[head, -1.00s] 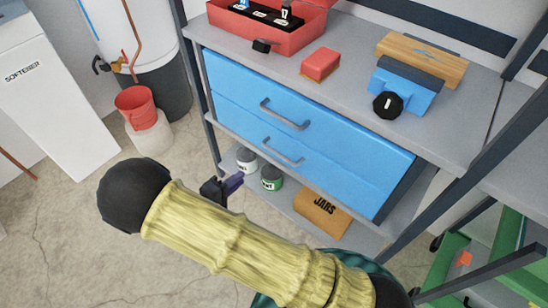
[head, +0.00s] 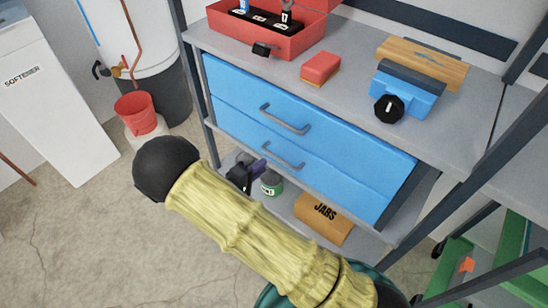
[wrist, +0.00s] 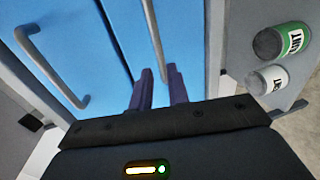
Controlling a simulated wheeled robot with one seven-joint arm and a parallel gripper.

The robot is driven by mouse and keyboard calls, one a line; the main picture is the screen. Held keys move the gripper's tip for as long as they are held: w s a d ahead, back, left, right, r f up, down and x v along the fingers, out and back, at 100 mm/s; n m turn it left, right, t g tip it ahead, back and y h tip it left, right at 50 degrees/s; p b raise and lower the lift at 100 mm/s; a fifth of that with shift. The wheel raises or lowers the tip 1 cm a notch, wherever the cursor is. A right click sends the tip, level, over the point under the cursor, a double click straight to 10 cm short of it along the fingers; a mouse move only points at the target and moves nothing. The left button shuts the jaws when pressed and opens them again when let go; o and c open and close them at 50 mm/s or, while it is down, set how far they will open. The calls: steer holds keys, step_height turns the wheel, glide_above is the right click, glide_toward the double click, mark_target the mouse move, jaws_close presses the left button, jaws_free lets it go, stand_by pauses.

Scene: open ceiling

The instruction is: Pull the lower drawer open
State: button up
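The lower drawer (head: 315,160) is a blue front below the matching upper drawer (head: 310,115), and looks closed. Its grey bar handle (head: 283,155) also shows in the wrist view (wrist: 153,35). My gripper (head: 262,166) is at the left end of that handle, slightly below it in the head view. In the wrist view my purple fingers (wrist: 159,78) are apart, and the lower handle's near end lies at the gap between their tips. Whether they touch it I cannot tell. My arm hides part of the gripper in the head view.
The upper drawer's handle (head: 286,118) is close above. Cans (head: 271,184) and a jabs box (head: 323,217) stand on the shelf beneath. A red toolbox (head: 265,35), a red sponge-like block (head: 321,67) and a blue vise (head: 405,90) are on top.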

mark_target(274, 156)
steer(key=b+x, duration=0.1)
steer(key=x, duration=0.6)
steer(key=shift+w+d, duration=0.15)
steer(key=shift+w, duration=0.1)
jaws_close()
